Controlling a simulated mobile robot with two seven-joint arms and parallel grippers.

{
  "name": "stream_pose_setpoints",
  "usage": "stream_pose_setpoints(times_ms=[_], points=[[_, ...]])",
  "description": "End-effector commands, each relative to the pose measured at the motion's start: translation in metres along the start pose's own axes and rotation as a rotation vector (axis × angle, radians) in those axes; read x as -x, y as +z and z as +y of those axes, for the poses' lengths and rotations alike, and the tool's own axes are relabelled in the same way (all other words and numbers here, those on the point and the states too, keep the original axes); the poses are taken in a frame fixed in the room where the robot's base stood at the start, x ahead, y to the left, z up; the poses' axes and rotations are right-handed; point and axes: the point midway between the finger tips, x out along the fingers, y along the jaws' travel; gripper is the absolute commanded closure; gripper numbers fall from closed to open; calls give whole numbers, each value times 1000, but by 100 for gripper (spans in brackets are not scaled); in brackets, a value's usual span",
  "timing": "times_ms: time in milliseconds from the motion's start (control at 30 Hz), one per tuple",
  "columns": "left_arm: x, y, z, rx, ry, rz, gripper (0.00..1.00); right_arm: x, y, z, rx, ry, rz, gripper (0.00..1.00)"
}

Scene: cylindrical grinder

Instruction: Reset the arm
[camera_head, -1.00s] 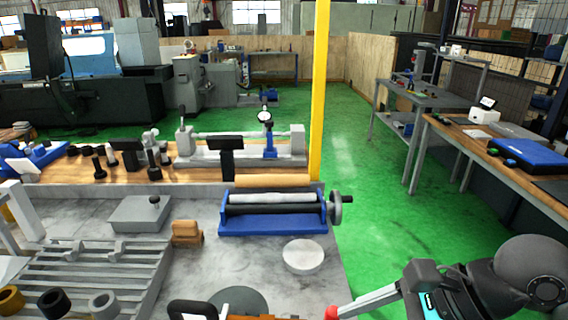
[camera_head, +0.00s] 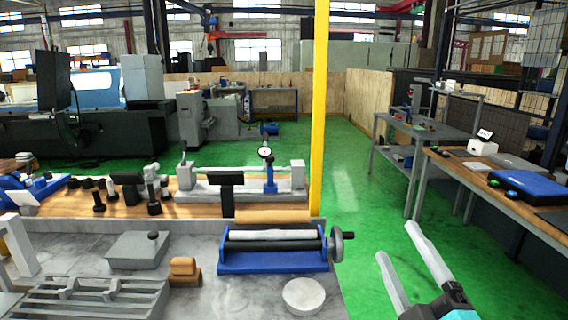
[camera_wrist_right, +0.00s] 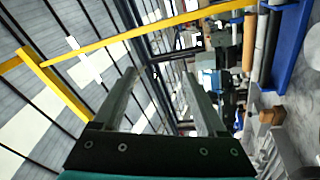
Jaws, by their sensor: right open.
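My right gripper (camera_head: 396,246) is at the lower right of the head view, its two pale fingers spread and pointing up, with nothing between them. It is over the green floor, right of the grey table and apart from it. In the right wrist view the two fingers (camera_wrist_right: 162,78) also stand apart and empty, with the workshop wall and a yellow post behind them. My left gripper is in neither view.
The grey table (camera_head: 245,297) holds a blue roller fixture (camera_head: 272,262) with a handwheel, a pale disc (camera_head: 304,294) and a grey block (camera_head: 138,250). A yellow post (camera_head: 319,110) rises behind. A wooden workbench (camera_head: 482,178) stands right. Green floor (camera_head: 352,205) lies open between.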

Motion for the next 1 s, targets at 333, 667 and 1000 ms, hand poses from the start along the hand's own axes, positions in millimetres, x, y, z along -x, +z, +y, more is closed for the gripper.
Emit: stream_pose_setpoints(times_ms=[333,667,1000], points=[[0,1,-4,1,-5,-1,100,106,95,-141,-564,-444,-743,25],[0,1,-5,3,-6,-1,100,234,74,-220,-841,-829,-1219,25],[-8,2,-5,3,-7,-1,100,271,88,-295,-869,-939,-1334,25]])
